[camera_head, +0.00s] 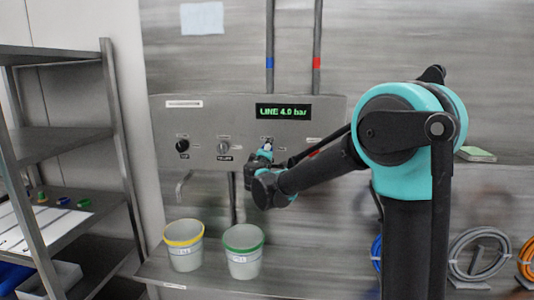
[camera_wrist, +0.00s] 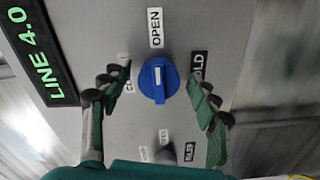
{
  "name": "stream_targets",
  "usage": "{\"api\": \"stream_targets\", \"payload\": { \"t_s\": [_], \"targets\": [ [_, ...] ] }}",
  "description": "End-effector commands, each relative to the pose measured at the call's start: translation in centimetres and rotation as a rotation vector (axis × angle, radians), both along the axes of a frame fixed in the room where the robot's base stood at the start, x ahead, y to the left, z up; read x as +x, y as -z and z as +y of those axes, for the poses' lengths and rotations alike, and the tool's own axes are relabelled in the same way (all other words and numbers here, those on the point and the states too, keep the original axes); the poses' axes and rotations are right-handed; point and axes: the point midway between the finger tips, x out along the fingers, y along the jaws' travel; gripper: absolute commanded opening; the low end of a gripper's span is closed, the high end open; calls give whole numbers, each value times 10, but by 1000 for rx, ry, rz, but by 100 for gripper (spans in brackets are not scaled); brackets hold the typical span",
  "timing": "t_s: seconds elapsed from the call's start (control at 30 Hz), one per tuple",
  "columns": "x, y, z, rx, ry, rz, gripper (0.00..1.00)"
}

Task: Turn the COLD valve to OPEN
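The COLD valve is a round blue knob (camera_wrist: 160,84) on the grey panel, in the middle of the wrist view. Its white mark lies toward the OPEN label (camera_wrist: 155,27). The label COLD (camera_wrist: 197,66) is partly hidden by a finger, and another label (camera_wrist: 124,76) on the opposite side is mostly covered. My gripper (camera_wrist: 160,86) is open, one finger on each side of the knob, with a visible gap on both sides. In the head view my gripper (camera_head: 262,157) is at the panel below the display, largely hiding the knob.
A grey middle knob (camera_head: 223,147) and a black knob (camera_head: 182,145) sit left of my gripper. The green display (camera_head: 283,112) reads LINE 4.0 bar. A yellow-rimmed bucket (camera_head: 184,258) and a green-rimmed bucket (camera_head: 243,263) stand below. A shelf rack (camera_head: 65,148) is at left.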

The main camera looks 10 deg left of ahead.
Motion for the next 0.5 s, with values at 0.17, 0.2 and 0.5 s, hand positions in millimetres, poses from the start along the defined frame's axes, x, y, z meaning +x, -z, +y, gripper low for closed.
{"api": "stream_targets", "payload": {
  "t_s": [0.17, 0.2, 0.5],
  "targets": [
    [0, 0, 0, -1, 0, 0, 61],
    [-1, 0, 0, -1, -1, 0, 61],
    [-42, 0, 2, -1, -3, -1, 61]
  ]
}}
